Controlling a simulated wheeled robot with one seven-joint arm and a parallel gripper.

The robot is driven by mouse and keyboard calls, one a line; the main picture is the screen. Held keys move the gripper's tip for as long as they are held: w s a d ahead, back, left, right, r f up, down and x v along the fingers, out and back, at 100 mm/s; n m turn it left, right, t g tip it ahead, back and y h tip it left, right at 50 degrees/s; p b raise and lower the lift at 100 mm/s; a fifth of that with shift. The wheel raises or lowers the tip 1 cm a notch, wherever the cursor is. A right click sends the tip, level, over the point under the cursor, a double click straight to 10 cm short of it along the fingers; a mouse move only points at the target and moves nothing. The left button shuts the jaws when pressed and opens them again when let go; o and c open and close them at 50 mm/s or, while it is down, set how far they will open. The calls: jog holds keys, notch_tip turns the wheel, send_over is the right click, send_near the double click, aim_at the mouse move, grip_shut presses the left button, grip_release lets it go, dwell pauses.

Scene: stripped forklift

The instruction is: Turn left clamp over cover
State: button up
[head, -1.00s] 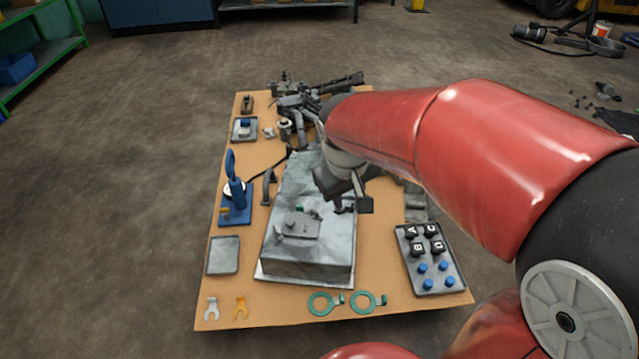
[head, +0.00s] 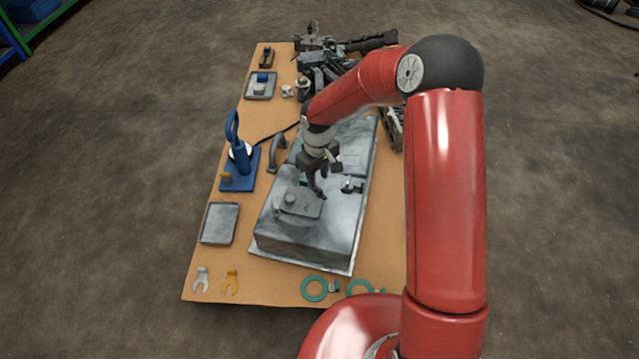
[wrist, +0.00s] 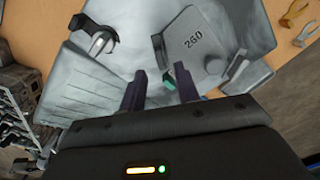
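The grey cover (head: 302,204), marked 260 in the wrist view (wrist: 193,45), lies on top of the large grey housing (head: 305,242). The left clamp (head: 278,205) sits at the cover's left edge; in the wrist view it appears to be the grey piece (wrist: 238,68) on the right. A dark clamp with a ring (head: 350,185) stands apart, right of the cover, and shows at upper left in the wrist view (wrist: 98,40). My gripper (wrist: 161,72) points down just beyond the cover, its fingers apart. A small green piece (wrist: 170,82) shows between them; contact cannot be told.
A blue tool on a stand (head: 240,160) and an empty grey tray (head: 220,223) stand left of the housing. Two open-ended wrenches and green rings (head: 315,288) lie along the near edge. Dark machine parts (head: 330,70) crowd the far end.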

aim_at(318, 188)
jog(key=shift+f, duration=2.25)
jog(key=shift+c, duration=0.4)
grip_shut()
